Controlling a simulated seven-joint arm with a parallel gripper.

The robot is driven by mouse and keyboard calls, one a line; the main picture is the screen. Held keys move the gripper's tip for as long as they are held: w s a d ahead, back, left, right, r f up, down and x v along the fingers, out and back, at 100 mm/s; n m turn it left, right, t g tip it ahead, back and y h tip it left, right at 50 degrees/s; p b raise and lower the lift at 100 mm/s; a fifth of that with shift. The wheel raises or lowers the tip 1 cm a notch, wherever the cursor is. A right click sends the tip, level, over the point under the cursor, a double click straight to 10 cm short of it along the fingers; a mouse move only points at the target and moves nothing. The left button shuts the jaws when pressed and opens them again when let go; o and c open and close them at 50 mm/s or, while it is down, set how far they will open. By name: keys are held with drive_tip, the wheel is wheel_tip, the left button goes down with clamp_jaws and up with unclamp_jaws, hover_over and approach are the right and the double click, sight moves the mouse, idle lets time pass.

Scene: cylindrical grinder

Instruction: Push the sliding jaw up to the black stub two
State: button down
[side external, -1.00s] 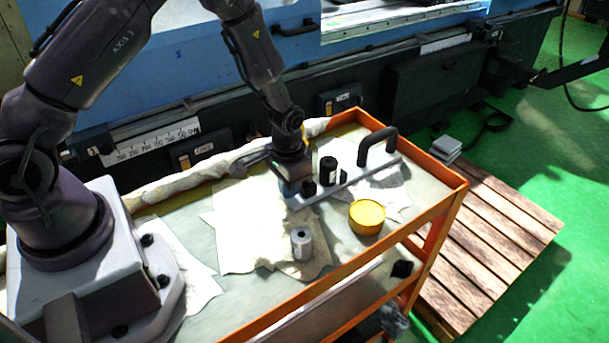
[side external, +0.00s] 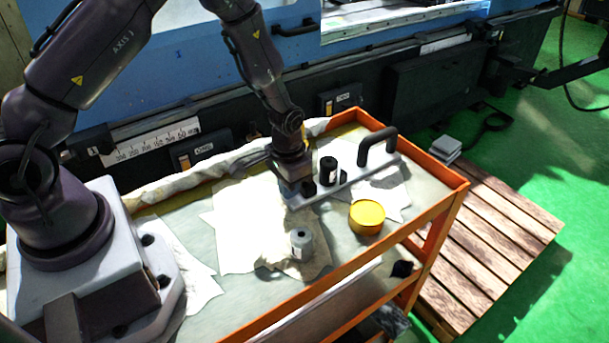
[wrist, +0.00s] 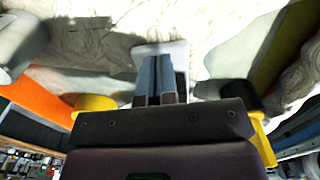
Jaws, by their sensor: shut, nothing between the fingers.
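A pale grey bar (side external: 349,178) lies on the cloth on the cart, with a black arched handle at its far right end. A black upright cylinder with a white label (side external: 328,172), likely the stub, stands on or beside the bar. A small low black piece (side external: 308,188), perhaps the sliding jaw, sits to its left with a small gap between them. My gripper (side external: 291,188) points down at the bar's near left end, beside the small piece; I cannot tell whether they touch. In the wrist view my gripper's fingers (wrist: 160,78) are together and empty over the bar's pale end (wrist: 173,47).
A yellow round tin (side external: 366,217) and a grey cylinder (side external: 301,244) stand on the cart in front of the bar. The cart's orange rim (side external: 440,165) closes the right side. A rolled cloth (side external: 190,181) lies along the back edge.

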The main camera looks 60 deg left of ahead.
drive_tip(key=shift+r, duration=1.3)
drive_tip(key=shift+w+r, duration=0.1)
drive_tip(key=shift+w, duration=2.7)
drive_tip(key=shift+s+r, duration=0.2)
drive_tip(key=shift+r, duration=0.95)
drive_tip(key=shift+s+r, duration=0.15)
drive_tip(key=shift+r, duration=0.95)
drive_tip(key=shift+s+r, duration=0.2)
drive_tip(key=shift+r, duration=0.95)
